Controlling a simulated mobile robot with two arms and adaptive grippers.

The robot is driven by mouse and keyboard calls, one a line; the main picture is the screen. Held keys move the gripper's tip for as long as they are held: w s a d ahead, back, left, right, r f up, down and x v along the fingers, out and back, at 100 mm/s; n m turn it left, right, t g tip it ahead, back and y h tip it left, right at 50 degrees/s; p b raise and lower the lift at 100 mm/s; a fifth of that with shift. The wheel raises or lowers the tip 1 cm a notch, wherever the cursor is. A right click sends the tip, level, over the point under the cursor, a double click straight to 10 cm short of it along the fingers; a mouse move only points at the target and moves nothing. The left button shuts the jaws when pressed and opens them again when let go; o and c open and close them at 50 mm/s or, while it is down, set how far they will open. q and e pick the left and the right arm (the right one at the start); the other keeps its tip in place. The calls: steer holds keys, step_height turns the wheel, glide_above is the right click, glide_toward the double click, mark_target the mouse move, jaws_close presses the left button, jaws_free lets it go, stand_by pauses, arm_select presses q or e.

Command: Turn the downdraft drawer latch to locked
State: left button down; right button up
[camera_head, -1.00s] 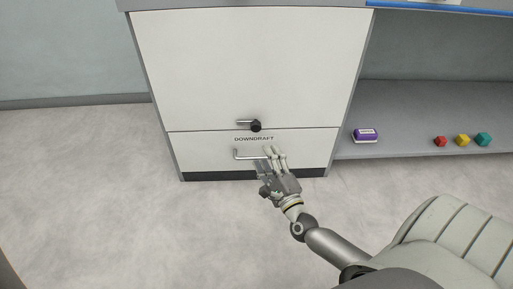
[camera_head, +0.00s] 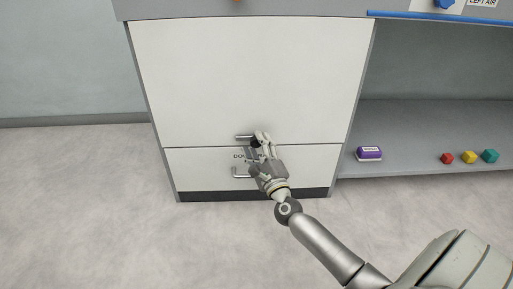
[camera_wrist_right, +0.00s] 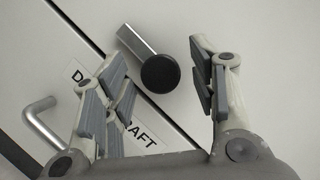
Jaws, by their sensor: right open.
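The latch is a metal bar with a round black knob (camera_wrist_right: 160,73), mounted just above the seam of the downdraft drawer. In the head view the latch bar (camera_head: 243,136) points left, lying level, and its knob is partly hidden by my fingers. The drawer front (camera_head: 310,165) is closed, with its label and handle (camera_head: 240,176) partly covered. My right gripper (camera_head: 257,145) is at the latch. In the right wrist view its fingers (camera_wrist_right: 160,85) are spread apart, with the knob between and slightly beyond their tips. I cannot tell whether they touch it. My left gripper is not in view.
The floor before the cabinet is clear. The drawer handle juts out below the latch.

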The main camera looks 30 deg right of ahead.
steer(key=shift+w+r, duration=0.1)
steer(key=shift+w, duration=0.2)
